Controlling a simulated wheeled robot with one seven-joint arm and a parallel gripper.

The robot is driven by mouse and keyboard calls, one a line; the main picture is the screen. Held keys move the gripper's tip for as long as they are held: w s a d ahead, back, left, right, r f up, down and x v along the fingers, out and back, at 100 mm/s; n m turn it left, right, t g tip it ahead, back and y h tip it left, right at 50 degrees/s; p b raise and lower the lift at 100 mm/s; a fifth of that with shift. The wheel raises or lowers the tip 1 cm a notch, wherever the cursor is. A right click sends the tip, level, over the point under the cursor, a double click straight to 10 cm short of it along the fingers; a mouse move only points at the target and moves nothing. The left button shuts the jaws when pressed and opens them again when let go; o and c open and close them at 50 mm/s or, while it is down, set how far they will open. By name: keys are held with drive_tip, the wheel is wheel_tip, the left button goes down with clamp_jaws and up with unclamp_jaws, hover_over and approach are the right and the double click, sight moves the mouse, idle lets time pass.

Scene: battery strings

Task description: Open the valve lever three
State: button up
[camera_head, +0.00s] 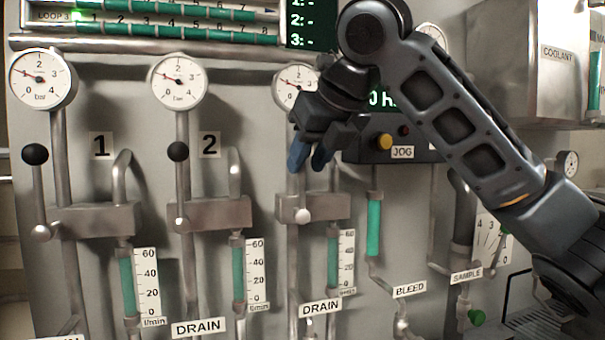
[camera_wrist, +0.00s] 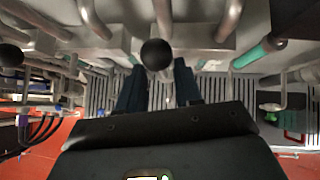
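The third valve (camera_head: 312,208) is on the wall panel below the third gauge, with a silver pivot ball (camera_head: 303,215) at its front. Its upper lever and knob are hidden behind my gripper in the head view. My gripper (camera_head: 309,157), with blue fingertips, is above this valve. In the wrist view a black ball knob (camera_wrist: 156,54) lies at the gap between my two fingers, which are apart on either side. I see no clear contact. Levers one and two stand upright, with black knobs (camera_head: 35,154) and (camera_head: 178,151).
Three round gauges sit above the valves, under a horizontal pipe (camera_head: 150,45). A control box with a yellow JOG button (camera_head: 384,141) is close to the right of my gripper. Flow tubes with scales (camera_head: 346,258) stand below. A bleed pipe (camera_head: 374,225) is further right.

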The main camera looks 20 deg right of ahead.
drive_tip(key=shift+v, duration=2)
